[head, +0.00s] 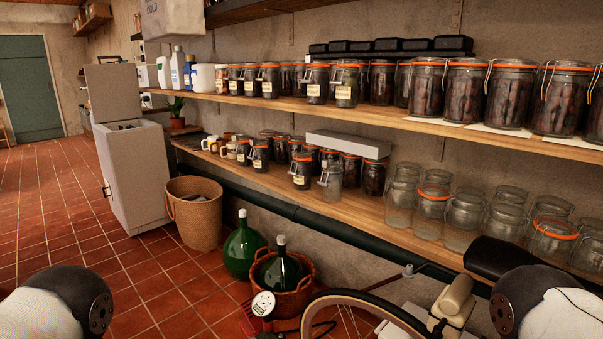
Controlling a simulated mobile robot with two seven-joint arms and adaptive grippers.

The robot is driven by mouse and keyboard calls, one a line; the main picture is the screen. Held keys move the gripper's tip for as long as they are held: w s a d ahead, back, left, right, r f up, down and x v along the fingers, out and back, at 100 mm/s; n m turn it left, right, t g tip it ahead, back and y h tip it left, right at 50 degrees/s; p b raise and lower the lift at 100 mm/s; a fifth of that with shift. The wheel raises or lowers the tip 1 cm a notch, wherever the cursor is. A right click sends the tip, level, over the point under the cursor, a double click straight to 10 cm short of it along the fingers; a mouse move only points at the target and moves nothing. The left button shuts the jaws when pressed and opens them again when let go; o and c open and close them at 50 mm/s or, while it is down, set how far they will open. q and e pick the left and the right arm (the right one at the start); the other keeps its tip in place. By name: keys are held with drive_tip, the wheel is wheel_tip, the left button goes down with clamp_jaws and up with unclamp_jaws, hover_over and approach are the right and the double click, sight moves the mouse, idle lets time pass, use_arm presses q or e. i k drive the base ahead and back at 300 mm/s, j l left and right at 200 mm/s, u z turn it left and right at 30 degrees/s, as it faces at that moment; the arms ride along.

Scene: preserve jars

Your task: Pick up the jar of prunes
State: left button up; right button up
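Several glass jars with orange seals and dark contents stand on the upper shelf. The large ones at the right (507,95) hold long dark pieces; smaller ones further left, such as a labelled jar (316,84), stand closer together. More dark-filled jars (301,171) stand on the lower shelf. The labels are too small to read, so I cannot tell which jar holds prunes. Only rounded parts of my arms show at the bottom left and bottom right corners. Neither gripper is in view.
Empty glass jars (432,208) fill the lower shelf's right end. Below stand a wicker bin (194,215), green demijohns (243,250), a basket (305,292) and a bicycle wheel (352,297). A white cabinet (135,177) stands left. The tiled floor (60,215) is clear at left.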

sight(303, 173)
drive_tip(key=i+j+z, duration=0.85)
drive_tip(key=j, duration=0.35)
drive_tip(key=i, duration=0.05)
